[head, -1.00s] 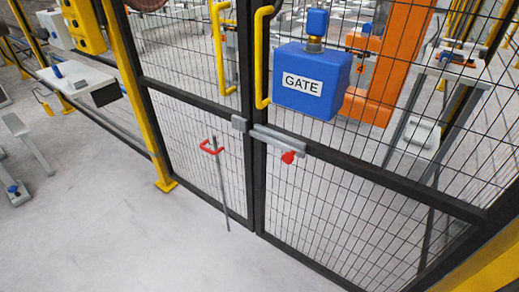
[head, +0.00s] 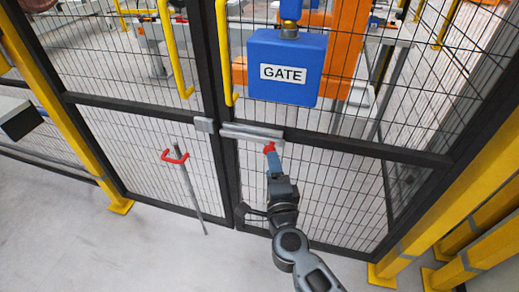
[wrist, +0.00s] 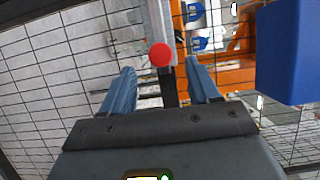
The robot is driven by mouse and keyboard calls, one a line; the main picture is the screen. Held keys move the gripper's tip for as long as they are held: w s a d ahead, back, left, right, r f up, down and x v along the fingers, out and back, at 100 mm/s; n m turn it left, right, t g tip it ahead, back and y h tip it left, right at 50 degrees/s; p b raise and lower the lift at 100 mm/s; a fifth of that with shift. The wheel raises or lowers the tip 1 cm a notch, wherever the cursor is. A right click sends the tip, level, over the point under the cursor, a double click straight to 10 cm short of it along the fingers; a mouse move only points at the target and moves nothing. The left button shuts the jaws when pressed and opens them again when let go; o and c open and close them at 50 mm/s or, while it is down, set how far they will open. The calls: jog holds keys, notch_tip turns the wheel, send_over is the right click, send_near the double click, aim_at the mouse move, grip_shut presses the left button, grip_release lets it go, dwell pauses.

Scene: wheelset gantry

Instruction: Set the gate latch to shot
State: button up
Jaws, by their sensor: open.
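The gate latch is a grey sliding bar (head: 250,132) on the right gate frame, with a red knob (head: 270,148) hanging near its right end. A grey keeper block (head: 204,125) sits on the left frame post; a narrow gap seems to show between it and the bar. My gripper (head: 271,163) is just below and in front of the knob. In the wrist view, the red knob (wrist: 160,54) lies between the tips of the open blue fingers, with visible space on both sides. The fingers do not appear to touch it. The bar (wrist: 156,18) runs up from the knob.
A blue GATE box (head: 286,66) hangs above the latch; it is also at the right in the wrist view (wrist: 292,55). Yellow handles (head: 223,50) flank the gate gap. A red-handled rod (head: 188,180) stands left. Yellow posts (head: 455,200) stand right.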

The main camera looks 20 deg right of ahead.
jog(key=x, duration=0.7)
jog(key=shift+b, duration=0.35)
grip_shut()
dwell(0.3)
